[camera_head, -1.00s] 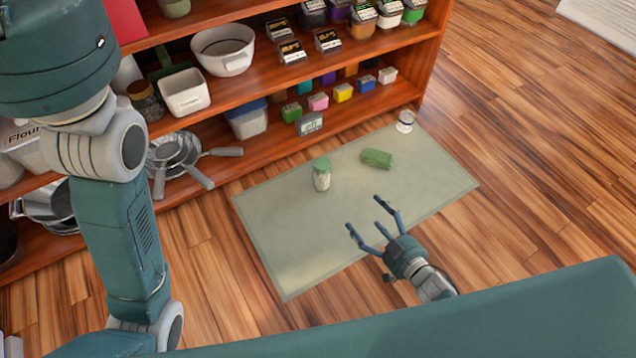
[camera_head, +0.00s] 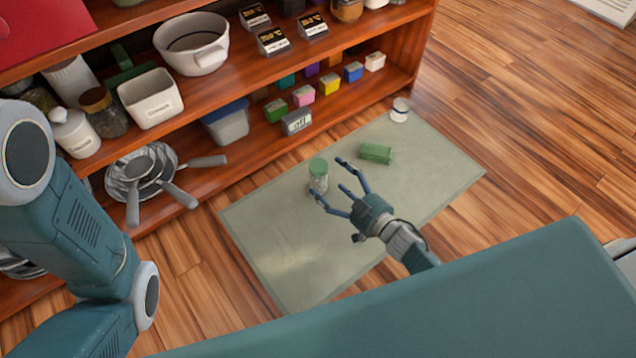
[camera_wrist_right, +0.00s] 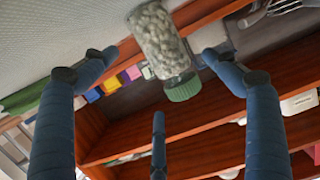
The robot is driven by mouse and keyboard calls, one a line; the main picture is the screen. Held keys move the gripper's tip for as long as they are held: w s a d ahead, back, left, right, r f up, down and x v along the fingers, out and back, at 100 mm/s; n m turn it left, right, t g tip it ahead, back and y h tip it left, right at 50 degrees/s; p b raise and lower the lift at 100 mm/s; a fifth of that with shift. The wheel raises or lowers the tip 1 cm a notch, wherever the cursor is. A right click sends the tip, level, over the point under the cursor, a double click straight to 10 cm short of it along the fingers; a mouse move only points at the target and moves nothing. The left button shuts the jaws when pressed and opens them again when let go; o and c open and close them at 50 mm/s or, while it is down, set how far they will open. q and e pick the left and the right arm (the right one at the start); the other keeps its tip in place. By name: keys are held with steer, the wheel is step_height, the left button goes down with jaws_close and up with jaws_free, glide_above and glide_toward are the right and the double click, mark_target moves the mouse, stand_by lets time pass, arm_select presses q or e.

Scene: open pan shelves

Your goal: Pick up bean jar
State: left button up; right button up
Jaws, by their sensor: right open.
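The bean jar (camera_head: 318,178), clear with pale beans and a green lid, stands upright on the grey-green mat (camera_head: 290,245). My right gripper (camera_head: 331,182) is open, with its fingers reaching toward the jar. In the right wrist view the jar (camera_wrist_right: 160,42) appears upside down between the spread fingertips of the right gripper (camera_wrist_right: 155,62), with no clear contact. My left arm shows at the left of the head view, but its gripper is out of view.
A green packet (camera_head: 376,153) lies on the mat right of the jar. A small white jar (camera_head: 399,109) stands at its far corner. The wooden shelf (camera_head: 255,150) behind holds pans, a white pot (camera_head: 192,43) and several small boxes. The near mat is clear.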

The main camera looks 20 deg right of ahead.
steer(key=b+x, duration=0.1)
steer(key=x, duration=0.1)
steer(key=b+x, duration=0.2)
steer(key=shift+w+a+f+b, duration=0.1)
steer(key=shift+a+f+b, duration=0.15)
steer(key=shift+f+b, duration=0.05)
steer(key=shift+w+a+r, duration=0.1)
steer(key=shift+w, duration=0.2)
steer(key=c, duration=1.3)
steer(key=shift+r, duration=0.1)
steer(key=c, duration=0.4)
